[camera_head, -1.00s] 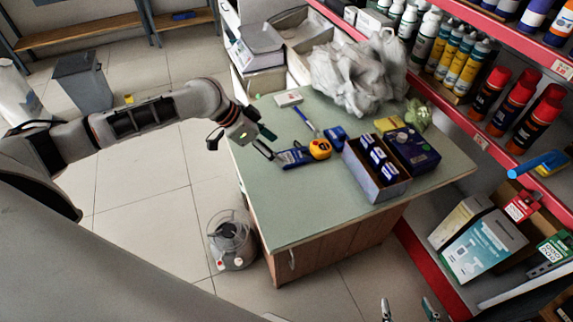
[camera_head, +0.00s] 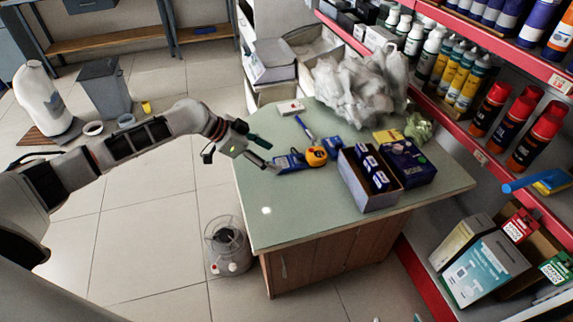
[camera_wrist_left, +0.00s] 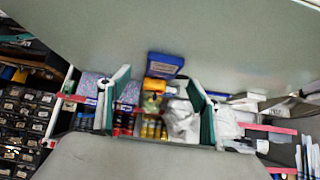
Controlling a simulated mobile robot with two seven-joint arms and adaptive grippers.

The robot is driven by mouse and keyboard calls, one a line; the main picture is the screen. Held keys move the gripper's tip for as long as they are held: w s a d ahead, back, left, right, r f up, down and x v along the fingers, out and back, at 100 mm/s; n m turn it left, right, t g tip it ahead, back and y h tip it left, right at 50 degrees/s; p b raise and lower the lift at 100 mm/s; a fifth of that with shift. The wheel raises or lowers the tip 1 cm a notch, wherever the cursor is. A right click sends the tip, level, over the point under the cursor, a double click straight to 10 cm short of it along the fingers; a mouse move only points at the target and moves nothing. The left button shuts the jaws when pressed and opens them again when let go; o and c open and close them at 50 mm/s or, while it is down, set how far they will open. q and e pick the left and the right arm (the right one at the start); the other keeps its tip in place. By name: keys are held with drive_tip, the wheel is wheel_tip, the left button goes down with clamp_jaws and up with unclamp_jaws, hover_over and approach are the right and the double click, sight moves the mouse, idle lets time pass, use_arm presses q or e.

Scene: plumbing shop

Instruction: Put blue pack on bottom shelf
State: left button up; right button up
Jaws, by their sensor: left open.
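A blue pack (camera_head: 290,163) lies on the green-topped table (camera_head: 272,215), near its left edge and against an orange-yellow tape measure (camera_head: 316,156). My left gripper (camera_head: 266,153) is open and empty just left of the pack, with its fingers pointing at it. In the left wrist view the blue pack (camera_wrist_left: 164,64) appears ahead, between the two teal fingers and apart from them. A second small blue item (camera_head: 332,144) lies right of the tape measure. Only tiny tips of my right gripper show at the bottom edge. The bottom shelf (camera_head: 428,262) is at the right, below the table's height.
An open box of blue packs (camera_head: 372,193) and a dark blue box (camera_head: 410,163) stand on the table's right. A crumpled plastic bag (camera_head: 355,88) is behind. Boxes (camera_head: 484,270) stand on the bottom shelf. A clear round container (camera_head: 227,245) is on the floor beside the table.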

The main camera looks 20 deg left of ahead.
sight(287, 162)
use_arm(q)
drive_tip(key=x, duration=0.5)
drive_tip(key=shift+w, duration=0.4)
drive_tip(key=shift+r, duration=0.1)
drive_tip(key=c, duration=1.1)
